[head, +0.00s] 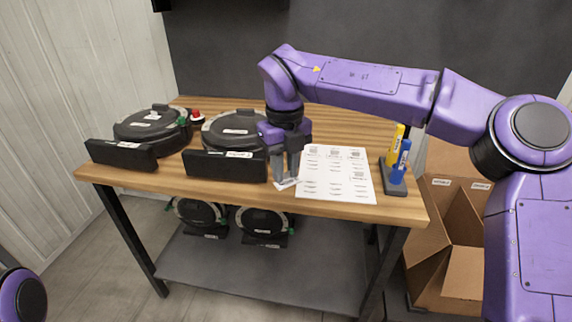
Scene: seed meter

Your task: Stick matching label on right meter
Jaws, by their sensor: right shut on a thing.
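The right meter (234,126) is a round black device lying on the wooden table. A black upright panel (220,165) stands in front of it with a small white label near its top right. The left meter (150,124) looks alike and lies to its left behind its own panel (120,154). A white label sheet (338,180) with printed rows lies right of the meters. My right gripper (286,180) points down between the right panel and the sheet, shut on a small white label (283,185). Print on the labels is too small to read. My left gripper is out of view.
A dark holder (394,180) with a yellow and a blue marker stands right of the sheet. A red-topped object (196,116) sits between the meters. More meters (263,222) lie on the lower shelf (300,270). An open cardboard box (448,240) stands at the right.

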